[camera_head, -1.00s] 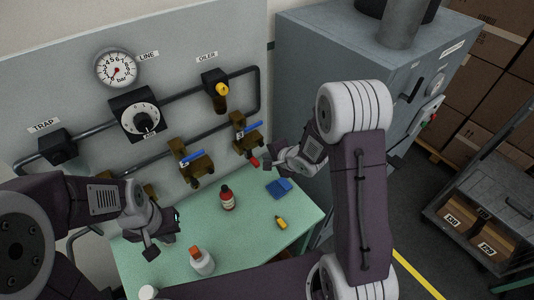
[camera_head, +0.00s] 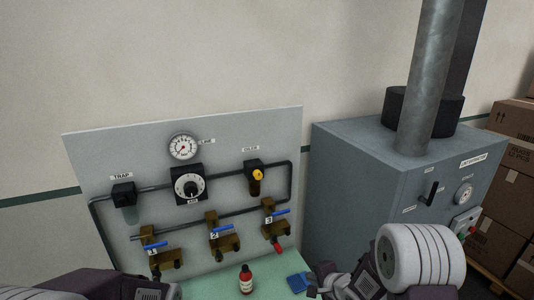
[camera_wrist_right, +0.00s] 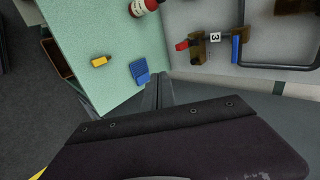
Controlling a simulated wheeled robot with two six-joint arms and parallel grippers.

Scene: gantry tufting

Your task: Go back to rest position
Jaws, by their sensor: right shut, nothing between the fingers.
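My right gripper (camera_head: 318,284) is at the bottom of the head view, beside the blue block (camera_head: 299,283) on the green bench. It is shut and holds nothing; its lower part is cut off by the frame edge.
A grey wall panel (camera_head: 95,157) carries a gauge (camera_head: 183,147), a black knob (camera_head: 188,186) and valves with blue handles. A red bottle (camera_head: 246,280) stands on the bench (camera_wrist_right: 70,22). A grey cabinet (camera_head: 345,190) stands right.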

